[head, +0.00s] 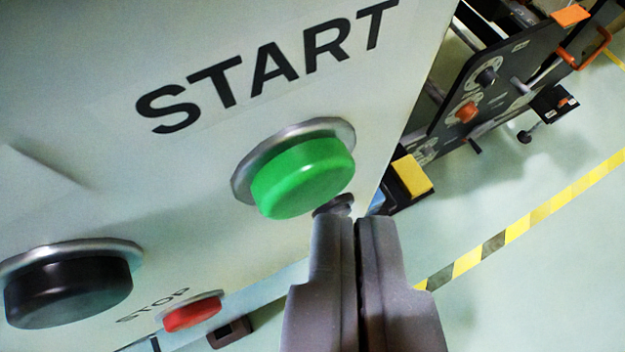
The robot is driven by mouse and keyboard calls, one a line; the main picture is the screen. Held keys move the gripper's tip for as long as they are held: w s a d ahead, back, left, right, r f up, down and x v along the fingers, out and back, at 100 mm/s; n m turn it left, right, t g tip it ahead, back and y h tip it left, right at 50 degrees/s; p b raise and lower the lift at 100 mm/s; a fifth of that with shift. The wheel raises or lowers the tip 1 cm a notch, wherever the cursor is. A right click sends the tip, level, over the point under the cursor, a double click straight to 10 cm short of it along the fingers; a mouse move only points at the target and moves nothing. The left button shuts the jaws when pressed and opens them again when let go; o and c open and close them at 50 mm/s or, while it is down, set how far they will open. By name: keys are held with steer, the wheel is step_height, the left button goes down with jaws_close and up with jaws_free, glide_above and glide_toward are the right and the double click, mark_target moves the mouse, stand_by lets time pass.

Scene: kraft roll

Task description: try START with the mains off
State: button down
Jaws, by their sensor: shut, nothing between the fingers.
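The green START button (303,176) sits in a metal ring on a pale panel (90,95), below the printed word START. It stands out from the panel, and I see no light in it. My gripper (354,222) is shut and empty, its fingertips just below and right of the green button in the picture. Whether the fingertips touch the button or panel, I cannot tell. The mains switch is not recognisable in this view.
A black button (68,290) and a small red button (193,313) marked STOP are at the lower left of the panel. Beyond the panel's right edge stands dark machinery (490,85) with an orange knob. Yellow-black tape (540,215) crosses the pale floor, which is clear at lower right.

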steer(key=shift+w+a, duration=0.2)
steer(key=shift+w, duration=0.2)
stand_by(0.5)
steer(key=shift+s+b, duration=0.1)
steer(key=shift+b, duration=0.2)
steer(key=shift+s+d+b, duration=0.35)
steer(key=shift+s+b, duration=0.2)
steer(key=shift+s, duration=0.15)
steer(key=shift+s, duration=0.1)
steer(key=s+b, duration=0.1)
steer(key=s+d+b, duration=0.1)
steer(key=s, duration=0.1)
steer(key=s+d+b, duration=0.1)
steer(key=shift+s, duration=0.2)
stand_by(0.6)
steer(key=shift+a, duration=0.1)
